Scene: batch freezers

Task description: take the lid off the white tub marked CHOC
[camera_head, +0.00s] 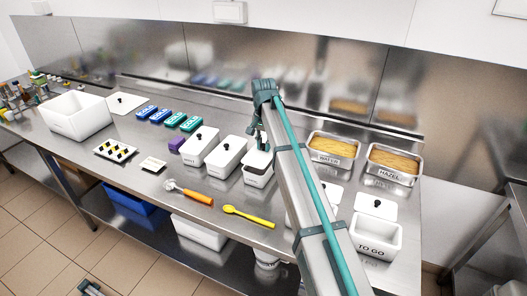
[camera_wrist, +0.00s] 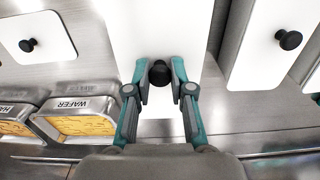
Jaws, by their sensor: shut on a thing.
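A white tub (camera_head: 257,181) stands third in the row of white tubs in the head view, beside my arm; its marking is too small to read. Its white lid (camera_wrist: 125,45) fills the middle of the wrist view. My gripper (camera_wrist: 160,74) is shut on the lid's black knob (camera_wrist: 160,71), with one finger on each side. In the head view my gripper (camera_head: 263,146) is above this tub. A dark band shows inside the tub's rim, so the lid looks raised off it. My arm hides part of the tub's surroundings.
Two lidded white tubs (camera_head: 226,158) (camera_head: 197,147) stand just left. Wafer (camera_head: 331,150) and hazel (camera_head: 393,164) pans are at right, with an open TO GO tub (camera_head: 375,239) in front. A yellow spoon (camera_head: 248,216) and orange-handled scoop (camera_head: 190,194) lie near the front edge.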

